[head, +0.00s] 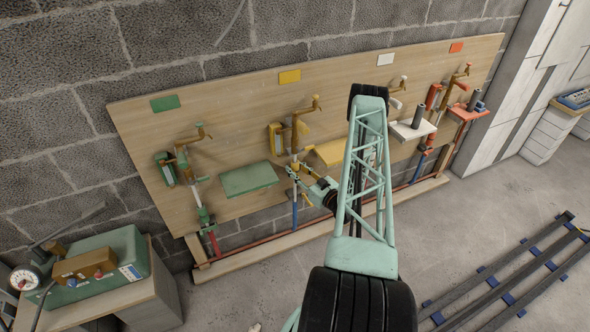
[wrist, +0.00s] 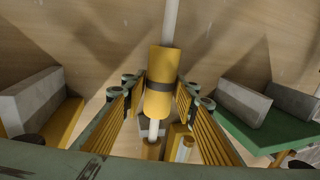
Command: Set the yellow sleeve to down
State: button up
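The yellow sleeve (wrist: 160,82), with a dark band round its middle, sits on a pale upright rod in the wrist view. My gripper (wrist: 161,88) has one finger on each side of it, with yellow ribbed pads close to its sides. I cannot tell whether both pads touch it. In the head view my gripper (head: 294,182) is at the yellow station, below the yellow plate (head: 290,76); the sleeve there is too small and covered to make out.
The board (head: 230,105) also carries green, white and red stations. The green shelf (head: 248,179) and yellow shelf (head: 331,151) flank the rod closely. A bench with a green machine (head: 108,262) stands at lower left. Dark rails (head: 500,285) lie on the floor at right.

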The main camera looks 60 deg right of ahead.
jog(key=c, duration=0.8)
jog(key=shift+f+b, duration=2.75)
jog(key=shift+f, duration=2.4)
jog(key=o, duration=1.2)
jog(key=shift+s, duration=0.1)
jog(key=shift+v, duration=5.9)
